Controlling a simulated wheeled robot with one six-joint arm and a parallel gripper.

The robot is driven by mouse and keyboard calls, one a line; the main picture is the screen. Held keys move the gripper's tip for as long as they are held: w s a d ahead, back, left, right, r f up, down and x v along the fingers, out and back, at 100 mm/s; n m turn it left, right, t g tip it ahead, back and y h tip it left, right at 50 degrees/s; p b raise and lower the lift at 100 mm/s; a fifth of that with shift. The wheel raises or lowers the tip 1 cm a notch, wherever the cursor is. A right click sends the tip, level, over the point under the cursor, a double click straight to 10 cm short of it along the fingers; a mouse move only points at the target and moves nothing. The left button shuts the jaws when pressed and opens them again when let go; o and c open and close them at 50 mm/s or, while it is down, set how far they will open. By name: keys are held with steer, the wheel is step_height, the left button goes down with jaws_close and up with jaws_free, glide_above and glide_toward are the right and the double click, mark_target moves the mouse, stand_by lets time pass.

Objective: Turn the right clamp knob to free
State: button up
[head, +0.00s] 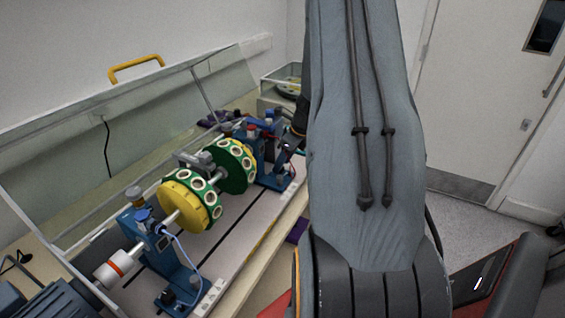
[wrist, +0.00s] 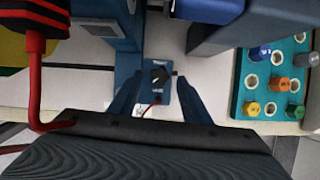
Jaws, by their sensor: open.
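The right clamp knob (wrist: 159,75) is a small black knob with a pale pointer mark. It sits on a blue block with a white label above it, near the middle of the wrist view. My gripper (wrist: 158,88) is open, with one dark blue finger on each side of the knob in the picture. I cannot tell whether either finger touches it. In the head view the right blue bearing stand (head: 270,165) is at the far end of the shaft. My arm covers part of that area, and I cannot make out the knob there.
A teal tray (wrist: 241,104) with several coloured pegs is at the right of the wrist view. A red cable part (wrist: 36,80) is at the left. In the head view, a yellow disc (head: 184,208) and green disc (head: 236,170) sit on the shaft, behind which clear guard panels (head: 140,115) stand.

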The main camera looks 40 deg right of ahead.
steer(key=shift+w+f, duration=0.15)
steer(key=shift+f, duration=0.35)
steer(key=c, duration=1)
steer(key=shift+c, duration=0.2)
steer(key=shift+n, duration=0.3)
steer(key=n+y, duration=0.1)
steer(key=n, duration=0.2)
steer(key=shift+w+d+g, duration=0.1)
steer(key=shift+d+g, duration=0.05)
steer(key=shift+g, duration=0.15)
steer(key=shift+w+d+n+g+y+b, duration=0.15)
steer(key=shift+n+g+y, duration=0.15)
steer(key=shift+n, duration=0.65)
steer(key=shift+a+n+g+y+b, duration=0.15)
steer(key=shift+n+y, duration=0.25)
steer(key=shift+n, duration=0.55)
steer(key=shift+d, duration=0.1)
steer(key=shift+r, duration=0.1)
